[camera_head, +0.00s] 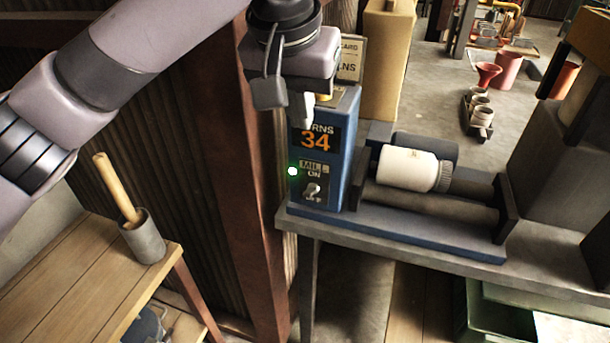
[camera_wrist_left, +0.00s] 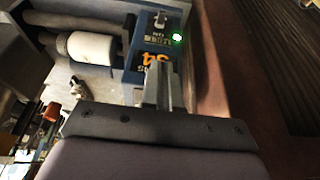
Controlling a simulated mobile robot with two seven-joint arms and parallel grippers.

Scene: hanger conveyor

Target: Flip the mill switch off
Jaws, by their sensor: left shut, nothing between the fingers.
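The mill switch (camera_head: 312,190) is a small grey toggle on the front of the blue control box (camera_head: 346,150), below a label reading MILL ON. A lit green lamp (camera_head: 292,171) sits at its left. The display above shows an orange 34. The switch (camera_wrist_left: 160,20) and the green lamp (camera_wrist_left: 178,38) also show near the top of the left wrist view. My left gripper (camera_head: 301,112) is shut and empty, with its fingers pointing down in front of the box's upper part, above the switch. It appears apart from the switch. My right gripper is not in view.
A white jar (camera_head: 408,168) lies on the mill's rollers, right of the box on a grey bench (camera_head: 400,250). A wooden table (camera_head: 60,280) with a grey cup (camera_head: 143,238) stands at left. A rusty red post (camera_head: 235,180) stands beside the box.

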